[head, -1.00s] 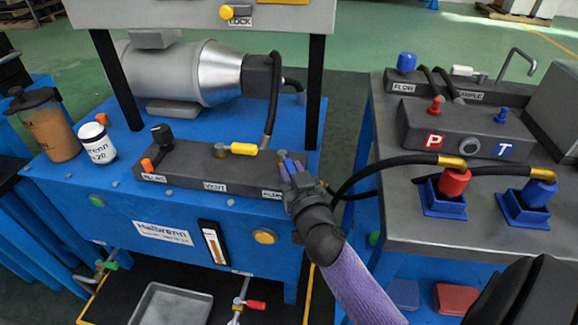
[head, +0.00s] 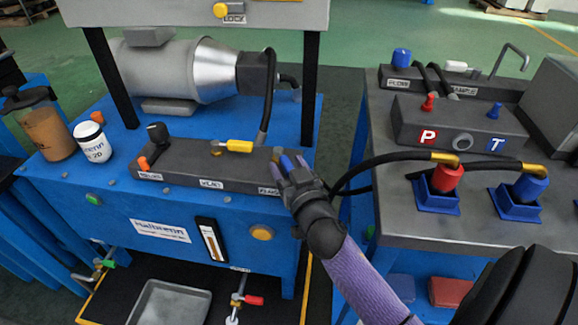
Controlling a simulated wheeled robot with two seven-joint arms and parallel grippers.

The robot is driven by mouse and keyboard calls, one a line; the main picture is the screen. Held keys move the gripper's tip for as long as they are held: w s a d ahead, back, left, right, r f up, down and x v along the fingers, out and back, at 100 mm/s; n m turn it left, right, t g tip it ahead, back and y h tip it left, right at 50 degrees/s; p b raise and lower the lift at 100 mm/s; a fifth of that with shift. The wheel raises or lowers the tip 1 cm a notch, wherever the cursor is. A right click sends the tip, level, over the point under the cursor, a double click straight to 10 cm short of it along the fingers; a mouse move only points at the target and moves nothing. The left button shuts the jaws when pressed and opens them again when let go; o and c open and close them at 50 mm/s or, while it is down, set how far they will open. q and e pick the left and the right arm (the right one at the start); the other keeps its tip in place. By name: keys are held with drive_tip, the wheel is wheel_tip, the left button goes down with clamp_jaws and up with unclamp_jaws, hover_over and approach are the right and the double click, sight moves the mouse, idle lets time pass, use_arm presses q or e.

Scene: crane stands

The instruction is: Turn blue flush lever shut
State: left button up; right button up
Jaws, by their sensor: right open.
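The blue flush lever (head: 286,162) is at the right end of the dark valve block (head: 190,168) on the blue power unit. Only a small blue part of it shows, as my gripper covers the rest. My right gripper (head: 284,164) reaches in from the lower right on a purple arm. Its jaws are open, with the fingertips around or right beside the lever; I cannot tell whether they touch it. The flush label below is partly covered. My left gripper is not in view.
A yellow lever (head: 238,146) with a black hose behind it and an orange lever (head: 144,163) sit on the same block. A white jar (head: 92,142) stands to the left. The grey bench (head: 420,225) at right carries hoses with red and blue couplings.

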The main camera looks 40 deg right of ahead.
use_arm(q)
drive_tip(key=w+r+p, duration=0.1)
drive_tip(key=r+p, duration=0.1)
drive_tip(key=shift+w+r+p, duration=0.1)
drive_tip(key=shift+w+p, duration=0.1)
drive_tip(key=shift+p, duration=0.1)
use_arm(e)
drive_tip(key=v, duration=1)
